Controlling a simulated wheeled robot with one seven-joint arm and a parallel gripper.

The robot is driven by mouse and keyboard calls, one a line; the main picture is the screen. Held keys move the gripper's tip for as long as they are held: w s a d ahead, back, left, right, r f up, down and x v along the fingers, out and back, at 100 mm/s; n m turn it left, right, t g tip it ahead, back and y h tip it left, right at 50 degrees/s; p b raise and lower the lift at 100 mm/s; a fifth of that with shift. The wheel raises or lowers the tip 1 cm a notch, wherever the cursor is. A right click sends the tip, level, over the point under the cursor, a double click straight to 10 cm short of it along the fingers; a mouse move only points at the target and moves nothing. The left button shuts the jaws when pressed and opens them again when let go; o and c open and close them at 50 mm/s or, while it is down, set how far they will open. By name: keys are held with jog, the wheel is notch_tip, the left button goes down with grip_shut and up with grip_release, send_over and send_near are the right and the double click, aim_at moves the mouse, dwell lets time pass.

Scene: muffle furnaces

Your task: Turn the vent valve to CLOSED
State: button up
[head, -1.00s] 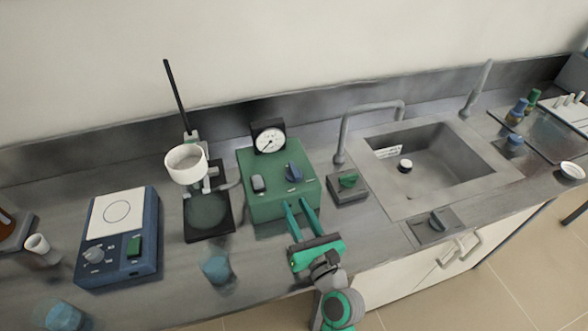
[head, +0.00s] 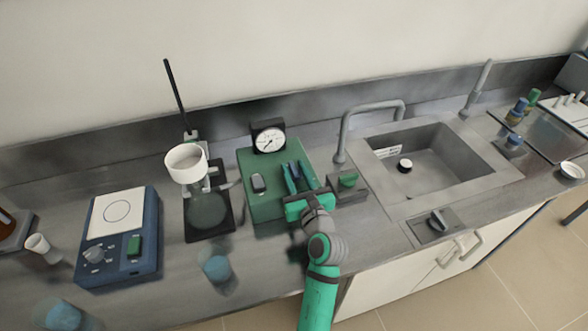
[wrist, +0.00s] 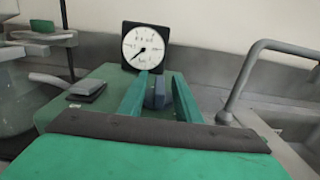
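The green box (head: 262,202) with a dial gauge (head: 268,137) stands on the steel bench. A dark blue-grey knob (head: 298,170) on its top right looks like the vent valve. It also shows in the wrist view (wrist: 156,92), upright between my fingers. My gripper (head: 298,175) reaches over the box's front with one finger on each side of the knob. The fingers are apart, with a gap visible at the right finger; whether the left one touches is unclear. The knob's markings are hidden or too small to read. The gauge needle points down-left in the wrist view (wrist: 145,47).
A grey switch (head: 259,184) sits left of the knob. A stand with a white funnel (head: 186,164) and a blue hotplate (head: 118,240) are to the left.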

jog(key=shift+w+a, duration=0.1)
jog(key=shift+w, duration=0.25)
jog(key=shift+c, duration=0.2)
grip_shut()
